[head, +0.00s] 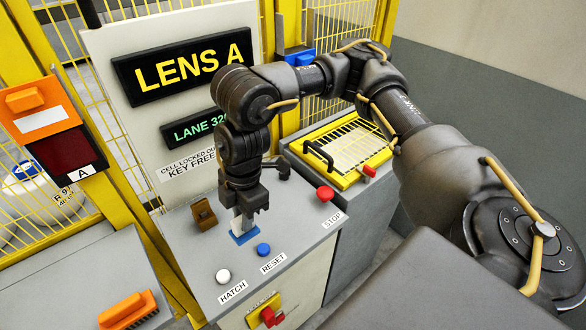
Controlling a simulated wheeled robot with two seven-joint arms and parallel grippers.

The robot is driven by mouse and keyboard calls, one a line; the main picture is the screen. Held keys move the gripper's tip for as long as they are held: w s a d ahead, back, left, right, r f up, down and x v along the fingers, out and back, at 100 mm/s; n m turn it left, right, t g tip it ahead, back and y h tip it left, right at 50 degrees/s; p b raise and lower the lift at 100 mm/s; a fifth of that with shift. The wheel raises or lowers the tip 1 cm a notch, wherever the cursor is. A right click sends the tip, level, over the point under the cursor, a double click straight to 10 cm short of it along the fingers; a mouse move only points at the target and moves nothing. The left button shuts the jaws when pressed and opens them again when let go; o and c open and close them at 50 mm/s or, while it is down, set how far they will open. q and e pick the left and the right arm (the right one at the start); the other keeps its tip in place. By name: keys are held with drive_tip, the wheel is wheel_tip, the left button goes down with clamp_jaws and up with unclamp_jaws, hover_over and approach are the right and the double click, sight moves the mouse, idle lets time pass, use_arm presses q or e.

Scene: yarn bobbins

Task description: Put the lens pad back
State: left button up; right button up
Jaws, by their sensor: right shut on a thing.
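My right gripper (247,207) points down over the grey console top, below the LENS A sign. It is shut on a small pad with a pale grey upper part and a flat blue base (245,238), which I take to be the lens pad. The blue base is at the console surface; I cannot tell whether it rests there or hovers just above. The gripper fingers hide part of the pad's upper part. My left gripper is not in view.
The console (205,255) carries a brown block (204,214), white HATCH button (223,276), blue RESET button (263,249) and red STOP button (325,193). A blue bracket (300,57) is on the fence behind. An orange brush (128,308) lies lower left. A yellow grated hatch (348,150) is right.

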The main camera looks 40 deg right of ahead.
drive_tip(key=shift+w+d+r, duration=0.15)
drive_tip(key=shift+d+r, duration=0.05)
drive_tip(key=shift+d, duration=0.25)
drive_tip(key=shift+w+d+r, duration=0.1)
drive_tip(key=shift+d+r, duration=0.05)
drive_tip(key=shift+d, duration=0.25)
drive_tip(key=shift+d+f+m, duration=0.1)
drive_tip(key=shift+d+m, duration=0.15)
drive_tip(key=shift+m, duration=0.05)
drive_tip(key=d+f+p, duration=0.1)
drive_tip(key=d+f, duration=0.2)
drive_tip(key=d, duration=0.1)
drive_tip(key=d+f+p, duration=0.1)
drive_tip(key=d+f, duration=0.2)
drive_tip(key=d, duration=0.1)
drive_tip(key=w+d+f+p, duration=0.1)
drive_tip(key=d+f, duration=0.2)
drive_tip(key=d, duration=0.2)
drive_tip(key=shift+f, duration=0.15)
drive_tip(key=shift+d+f, duration=0.25)
drive_tip(key=shift+f, duration=1.55)
drive_tip(key=o, duration=0.9)
